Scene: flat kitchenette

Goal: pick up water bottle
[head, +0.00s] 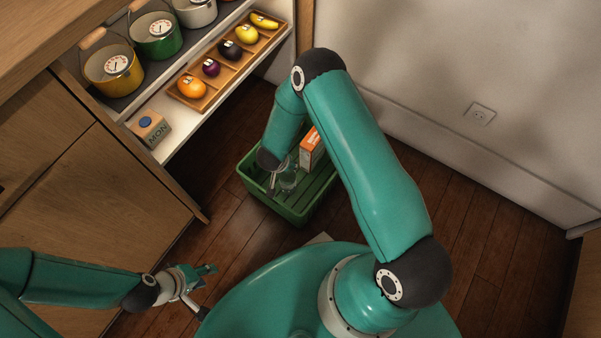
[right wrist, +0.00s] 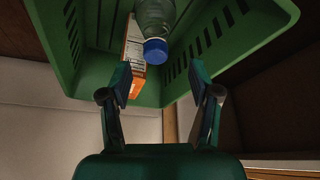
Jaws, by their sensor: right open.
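The water bottle, clear with a blue cap, shows in the right wrist view (right wrist: 154,18). It is in the green crate (head: 298,211) on the floor. In the head view the bottle (head: 289,181) is partly hidden by my right gripper (head: 277,184). My right gripper is open and empty. In the right wrist view its fingers (right wrist: 160,84) are spread wide, with the cap just beyond the tips and roughly centred between them. My left gripper (head: 204,290) is open and empty at the lower left, away from the crate.
An orange-and-white box (head: 311,148) stands in the crate close to the bottle; it also shows in the right wrist view (right wrist: 133,55). A shelf with a wooden fruit tray (head: 212,96), several pots and a small carton (head: 150,130) is at upper left. A wall is behind the crate.

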